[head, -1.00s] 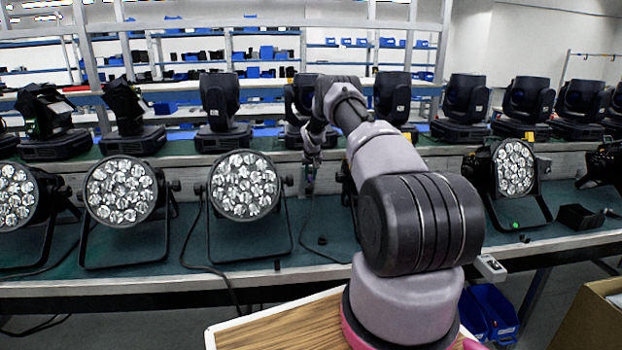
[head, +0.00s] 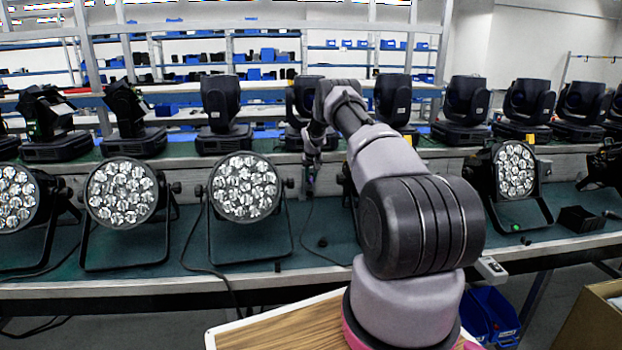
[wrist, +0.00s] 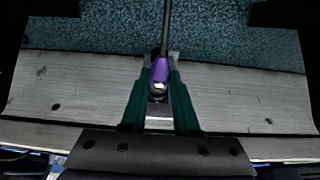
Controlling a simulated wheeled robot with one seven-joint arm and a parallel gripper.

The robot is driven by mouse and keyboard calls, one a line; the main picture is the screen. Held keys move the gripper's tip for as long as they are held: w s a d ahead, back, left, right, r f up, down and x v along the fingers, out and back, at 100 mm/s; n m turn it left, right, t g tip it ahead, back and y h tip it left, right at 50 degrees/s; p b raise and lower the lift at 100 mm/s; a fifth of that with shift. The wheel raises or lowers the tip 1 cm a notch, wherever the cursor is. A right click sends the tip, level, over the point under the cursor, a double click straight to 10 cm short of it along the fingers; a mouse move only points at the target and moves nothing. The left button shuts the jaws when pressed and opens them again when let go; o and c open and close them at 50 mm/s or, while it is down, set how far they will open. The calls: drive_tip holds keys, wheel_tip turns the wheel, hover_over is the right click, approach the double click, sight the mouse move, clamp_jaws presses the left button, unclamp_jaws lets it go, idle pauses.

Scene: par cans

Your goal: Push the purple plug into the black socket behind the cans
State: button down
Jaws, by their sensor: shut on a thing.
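The purple plug (wrist: 160,72) is between my gripper's green fingers in the wrist view, with a black cable (wrist: 165,28) running from it toward the top. My gripper (wrist: 161,60) is shut on the plug. In the head view my gripper (head: 311,178) points down over the back part of the bench, right of the middle can (head: 244,187); the plug there is too small to make out clearly. Dark and pale parts show just below the plug between the fingers. I cannot tell whether they are the black socket, nor whether the plug touches it.
More cans stand along the green bench (head: 170,240), two at left (head: 122,193) and one at right (head: 514,170). A grey ledge (wrist: 75,85) crosses the wrist view. Black moving-head lamps (head: 221,115) line the shelf behind. A loose cable (head: 325,255) lies on the bench.

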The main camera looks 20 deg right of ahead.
drive_tip(key=shift+w+d, duration=0.3)
drive_tip(key=shift+w, duration=0.65)
idle(1.8)
drive_tip(key=c, duration=0.6)
unclamp_jaws()
